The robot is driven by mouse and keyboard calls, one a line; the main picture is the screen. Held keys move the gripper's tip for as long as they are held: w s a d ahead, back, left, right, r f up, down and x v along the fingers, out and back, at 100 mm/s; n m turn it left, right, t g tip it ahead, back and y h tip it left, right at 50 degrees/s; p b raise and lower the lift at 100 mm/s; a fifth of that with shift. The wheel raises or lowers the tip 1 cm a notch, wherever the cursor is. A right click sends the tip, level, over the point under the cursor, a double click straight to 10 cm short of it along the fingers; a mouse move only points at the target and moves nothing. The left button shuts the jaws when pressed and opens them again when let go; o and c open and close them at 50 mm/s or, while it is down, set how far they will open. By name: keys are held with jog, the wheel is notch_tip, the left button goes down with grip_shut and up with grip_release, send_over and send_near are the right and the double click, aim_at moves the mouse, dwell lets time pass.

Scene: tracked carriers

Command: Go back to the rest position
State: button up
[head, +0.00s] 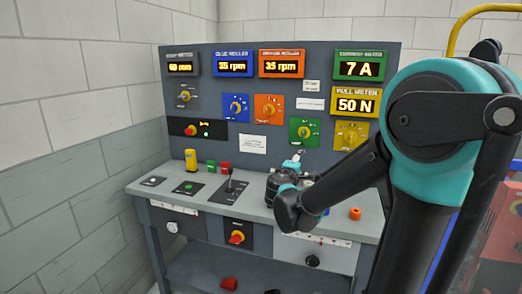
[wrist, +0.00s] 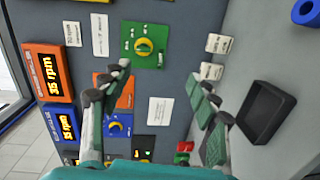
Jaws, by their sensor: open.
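My gripper (head: 297,160) is over the grey bench (head: 245,203), in front of the upright control panel (head: 230,110). In the head view my wrist and forearm hide most of it. In the wrist view the two fingers of my gripper (wrist: 163,85) stand wide apart with nothing between them. The panel with its green (wrist: 143,45), orange (wrist: 112,85) and blue (wrist: 118,125) dial plates shows behind and between the fingers.
A black tray (wrist: 266,112) lies on the bench beside the right finger, and a blue ring (wrist: 307,12) farther off. An orange piece (head: 355,213) is on the bench right of my wrist. A yellow cylinder (head: 191,160) and a lever (head: 230,182) stand at left.

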jog(key=s+d+f+m+g, duration=0.7)
jog(key=s+d+f, duration=0.4)
jog(key=s+f, duration=0.15)
jog(key=s+a+f+m+g+y, duration=0.2)
jog(key=s+f+m+y, duration=0.1)
jog(key=s+f, duration=0.3)
jog(key=s+a+f+m+g+y, duration=0.2)
jog(key=s+f, duration=0.4)
jog(key=s, duration=0.3)
jog(key=shift+s+a+f+m+g+y, duration=0.3)
jog(key=shift+a+m+y, duration=0.1)
jog(key=shift+a+y, duration=0.4)
jog(key=shift+r, duration=0.1)
jog(key=shift+c, duration=0.3)
